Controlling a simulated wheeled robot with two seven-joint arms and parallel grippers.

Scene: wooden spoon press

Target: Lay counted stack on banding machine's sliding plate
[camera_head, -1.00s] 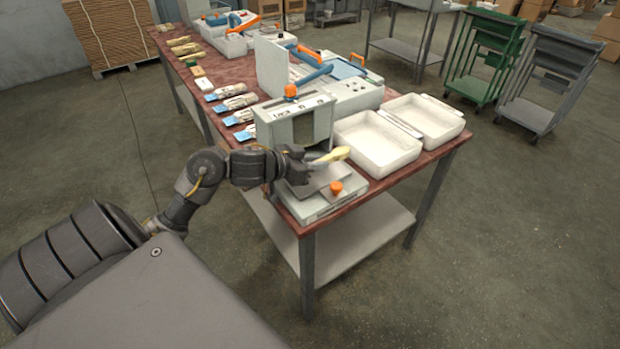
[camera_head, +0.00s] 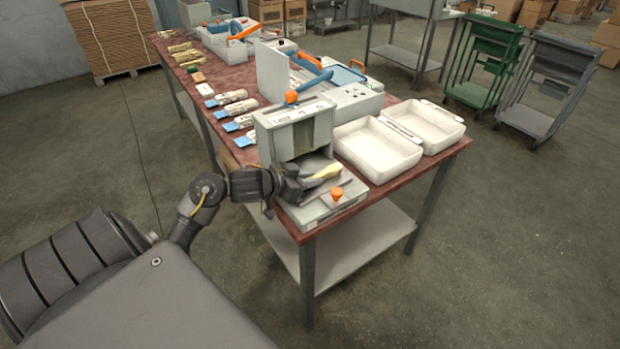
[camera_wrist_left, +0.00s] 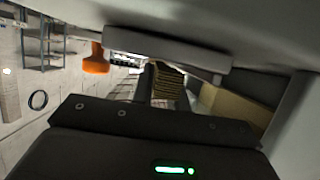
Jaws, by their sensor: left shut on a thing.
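The banding machine (camera_head: 290,128) stands at the near end of the red-brown table. Its low front part carries a grey sliding plate (camera_head: 338,187) and an orange knob (camera_head: 336,193). My left gripper (camera_head: 304,183) is shut on a pale yellow wooden stack (camera_head: 325,172), held low at the plate, in front of the machine's opening. I cannot tell whether the stack touches the plate. My right gripper is not in view.
Two white trays (camera_head: 366,168) stand right of the machine. Several wrapped bundles (camera_head: 238,107) lie along the table's left edge. A larger machine with a blue handle (camera_head: 310,77) stands behind. A green cart (camera_head: 487,60) and a grey cart (camera_head: 545,85) stand on the floor at the right.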

